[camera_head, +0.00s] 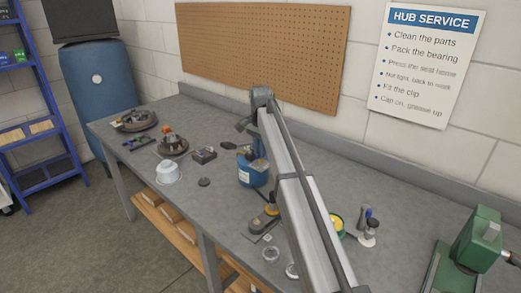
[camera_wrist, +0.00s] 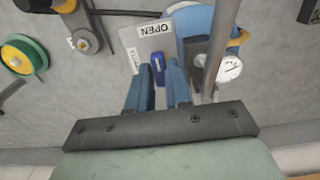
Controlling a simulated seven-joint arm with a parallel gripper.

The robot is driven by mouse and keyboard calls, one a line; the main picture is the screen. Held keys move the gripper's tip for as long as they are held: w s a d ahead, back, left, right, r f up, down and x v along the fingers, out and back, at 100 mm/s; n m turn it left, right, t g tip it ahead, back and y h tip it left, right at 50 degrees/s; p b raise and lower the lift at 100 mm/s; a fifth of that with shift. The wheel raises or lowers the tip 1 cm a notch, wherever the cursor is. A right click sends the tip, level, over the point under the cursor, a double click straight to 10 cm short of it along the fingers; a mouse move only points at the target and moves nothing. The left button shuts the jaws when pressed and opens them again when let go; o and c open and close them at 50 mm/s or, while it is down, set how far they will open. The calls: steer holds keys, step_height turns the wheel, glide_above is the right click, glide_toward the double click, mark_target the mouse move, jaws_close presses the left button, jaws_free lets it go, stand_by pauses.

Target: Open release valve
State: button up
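In the wrist view a small dark-blue lever (camera_wrist: 157,68), which looks like the release valve, sits on a grey plate (camera_wrist: 150,42). A round white gauge (camera_wrist: 230,68) is to the right. In the head view a blue container (camera_head: 252,173) stands by my arm; the lever cannot be made out there.
A grey bar crosses beside the gauge in the wrist view. A green and yellow round part (camera_wrist: 20,58) lies at the left. On the workbench are a white tub (camera_head: 168,173), several hub parts and a green press (camera_head: 470,250). The bench's left part is partly clear.

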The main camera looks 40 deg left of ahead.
steer(key=o, duration=0.4)
steer(key=shift+c, duration=0.2)
steer(key=shift+r, duration=0.1)
step_height(320, 180, up, 14)
steer(key=shift+f, duration=0.2)
stand_by(0.7)
